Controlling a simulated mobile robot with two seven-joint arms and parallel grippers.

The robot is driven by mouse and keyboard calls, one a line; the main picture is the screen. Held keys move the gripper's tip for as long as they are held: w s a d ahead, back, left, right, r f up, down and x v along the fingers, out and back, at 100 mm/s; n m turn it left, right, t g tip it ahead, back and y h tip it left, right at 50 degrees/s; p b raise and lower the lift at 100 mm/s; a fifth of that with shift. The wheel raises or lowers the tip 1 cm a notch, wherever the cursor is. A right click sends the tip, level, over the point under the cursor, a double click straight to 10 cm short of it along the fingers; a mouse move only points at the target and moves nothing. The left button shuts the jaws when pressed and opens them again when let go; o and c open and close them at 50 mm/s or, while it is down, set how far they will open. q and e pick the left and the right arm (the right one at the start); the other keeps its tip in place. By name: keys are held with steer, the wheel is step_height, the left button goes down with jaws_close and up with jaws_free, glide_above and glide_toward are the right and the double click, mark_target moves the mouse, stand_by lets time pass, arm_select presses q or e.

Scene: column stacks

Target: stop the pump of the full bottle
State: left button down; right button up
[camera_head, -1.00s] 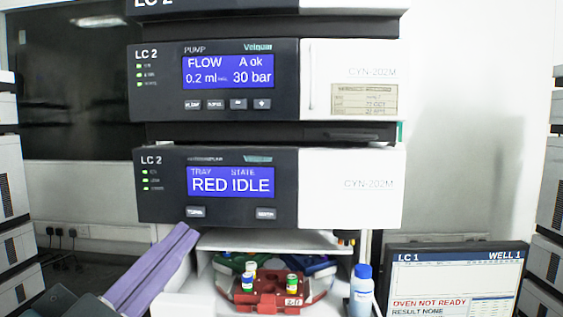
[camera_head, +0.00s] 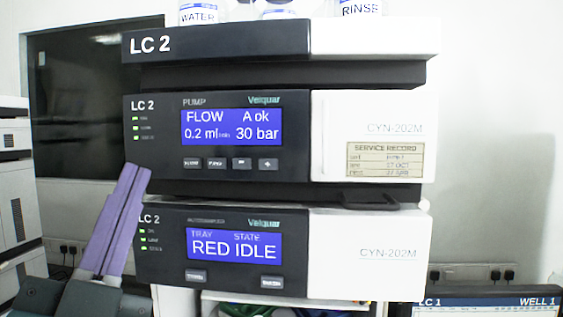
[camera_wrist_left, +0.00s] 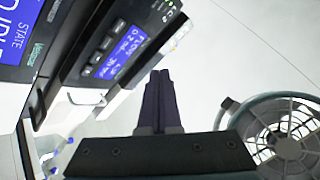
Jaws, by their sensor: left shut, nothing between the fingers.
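The LC 2 pump module (camera_head: 218,170) is at mid-height in the head view. Its blue display (camera_head: 232,127) reads FLOW 0.2 ml, A ok, 30 bar. Several small buttons (camera_head: 231,163) sit below the display. The pump display also shows in the left wrist view (camera_wrist_left: 122,50). On top of the stack, a WATER bottle (camera_head: 198,14) and a RINSE bottle (camera_head: 360,10) are cut off by the frame, so their fill levels are hidden. My left gripper (camera_head: 138,170), with purple fingers, is shut and empty, near the stack's left edge. My right gripper is out of view.
The LC 2 module below (camera_head: 220,280) reads TRAY RED, STATE IDLE. A dark handle-like ledge (camera_head: 370,199) juts out below the pump. An LC 1 screen (camera_head: 490,303) is at bottom right. A round fan-like grille (camera_wrist_left: 287,140) is right in the wrist view.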

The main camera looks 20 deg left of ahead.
mark_target(193, 163)
arm_select(q)
steer(key=shift+w+a+b, duration=0.3)
steer(key=shift+w+b, duration=0.3)
steer(key=shift+w, duration=0.75)
steer(key=shift+w+a+b, duration=0.35)
steer(key=shift+w+b, duration=0.25)
steer(key=shift+w, duration=0.75)
steer(key=shift+w+a+b, duration=0.3)
steer(key=shift+w+b, duration=0.3)
steer(key=shift+w, duration=0.75)
steer(key=shift+w+a, duration=0.1)
steer(key=shift+w, duration=0.3)
steer(key=shift+w+a+b, duration=0.1)
steer(key=shift+w+b, duration=0.3)
steer(key=shift+s, duration=0.15)
steer(key=shift+s+d+p, duration=0.2)
steer(key=shift+s+p, duration=0.35)
steer(key=shift+s, duration=0.15)
